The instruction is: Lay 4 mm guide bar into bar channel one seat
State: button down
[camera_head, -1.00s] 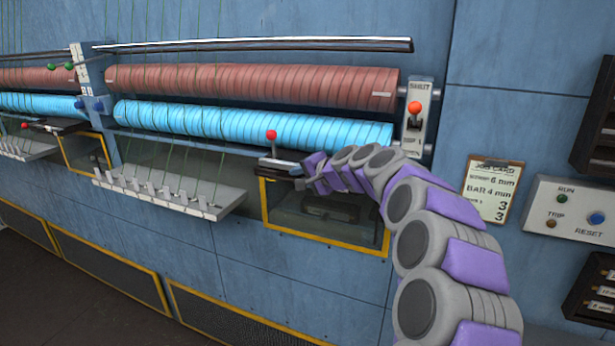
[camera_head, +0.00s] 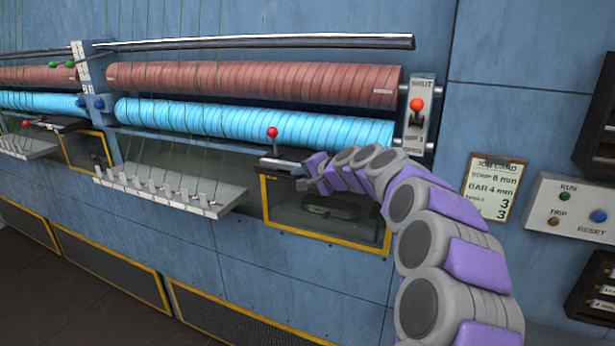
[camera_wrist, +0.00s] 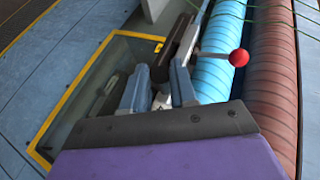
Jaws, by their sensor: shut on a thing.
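My gripper (camera_head: 304,184) is at the right end of a dark block (camera_head: 280,164) with a red-knobbed lever (camera_head: 272,133), in front of a yellow-framed window. In the wrist view my two blue-grey fingers (camera_wrist: 158,90) are shut on a small light grey piece (camera_wrist: 160,100), mostly hidden between them. I cannot tell whether it is the 4 mm guide bar. The dark block (camera_wrist: 187,38) lies just beyond the fingertips, with the red knob (camera_wrist: 238,57) to its right. No bar channel is clearly marked by number.
Blue (camera_head: 250,121) and red-brown (camera_head: 250,82) ribbed rollers run above, under a long chrome bar (camera_head: 260,42). A grey comb-like tray (camera_head: 170,190) juts out on the left. A job card (camera_head: 490,188) reading BAR 4 mm and a control panel (camera_head: 575,208) are to the right.

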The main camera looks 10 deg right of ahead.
jog(key=shift+f+b, duration=0.4)
jog(key=shift+f, duration=0.2)
jog(key=c, duration=0.8)
grip_release()
jog(key=b+v, duration=0.1)
jog(key=v, duration=1.6)
jog(key=shift+s, duration=0.3)
jog(key=shift+d+r, duration=0.1)
jog(key=shift+r, duration=0.05)
jog(key=s+a+f+n+g+b, duration=0.65)
jog(key=s+a+f, duration=0.85)
jog(key=s+f, duration=0.25)
jog(key=s+d+f+n+g+h+b, duration=0.1)
jog(key=s+d+f+g+h+b, duration=0.1)
jog(key=s+f, duration=0.8)
jog(key=s+d+f+n+g+h+b, duration=0.2)
jog(key=s+f+g+h+b, duration=0.2)
jog(key=s+f, duration=0.7)
jog(key=s+b, duration=0.1)
jog(key=s, duration=0.3)
jog(key=shift+d+f+g, duration=0.2)
jog(key=shift+d+g, duration=0.05)
jog(key=shift+g, duration=0.1)
